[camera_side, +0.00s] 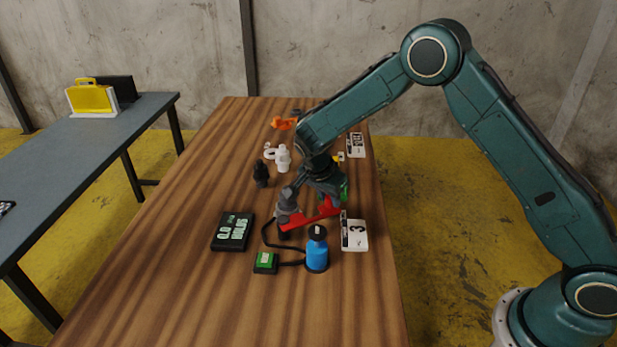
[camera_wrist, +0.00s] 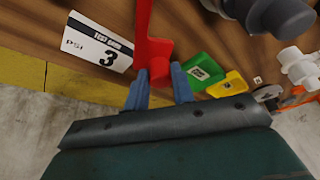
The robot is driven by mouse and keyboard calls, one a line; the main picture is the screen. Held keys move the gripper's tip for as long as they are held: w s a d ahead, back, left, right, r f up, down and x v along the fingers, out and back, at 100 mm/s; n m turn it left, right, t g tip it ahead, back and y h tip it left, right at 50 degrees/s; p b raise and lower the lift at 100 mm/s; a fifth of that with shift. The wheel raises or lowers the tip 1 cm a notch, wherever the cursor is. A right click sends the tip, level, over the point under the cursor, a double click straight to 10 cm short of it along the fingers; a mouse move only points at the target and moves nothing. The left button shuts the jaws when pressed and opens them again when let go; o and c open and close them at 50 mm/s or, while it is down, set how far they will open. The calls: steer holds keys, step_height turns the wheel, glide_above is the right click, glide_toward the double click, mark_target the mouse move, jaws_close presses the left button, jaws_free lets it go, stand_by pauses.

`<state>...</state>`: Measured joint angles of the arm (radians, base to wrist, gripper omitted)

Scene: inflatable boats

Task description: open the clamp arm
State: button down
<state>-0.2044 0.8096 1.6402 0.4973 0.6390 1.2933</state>
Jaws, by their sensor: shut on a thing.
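The red clamp arm (camera_side: 309,218) runs from the grey clamp body (camera_side: 286,203) toward the right in the side view. In the wrist view the red clamp arm (camera_wrist: 153,45) comes down from the top edge to between my fingers. My gripper (camera_side: 328,196) is over its right end. In the wrist view my gripper (camera_wrist: 160,85) has its two blue-grey fingers on either side of the red end, shut on it. The grey clamp body shows at the upper right of the wrist view (camera_wrist: 272,12). The joint between arm and body is not clear.
A blue bottle (camera_side: 317,252), a green-screened box (camera_side: 266,262) and a black display (camera_side: 233,231) stand in front. A white card marked 3 (camera_side: 354,234) lies to the right. Green (camera_wrist: 203,72) and yellow (camera_wrist: 230,85) tags lie near my fingers. White fittings (camera_side: 282,158) and a black piece (camera_side: 261,174) stand behind.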

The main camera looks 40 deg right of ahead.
mark_target(317, 218)
steer(key=c, duration=1.2)
jaws_free()
steer(key=shift+s, duration=0.1)
steer(key=shift+o, duration=0.2)
steer(key=shift+r, duration=0.1)
steer(key=w+v, duration=0.1)
steer(key=v, duration=1.2)
steer(key=shift+s+r, duration=0.35)
steer(key=shift+s, duration=0.15)
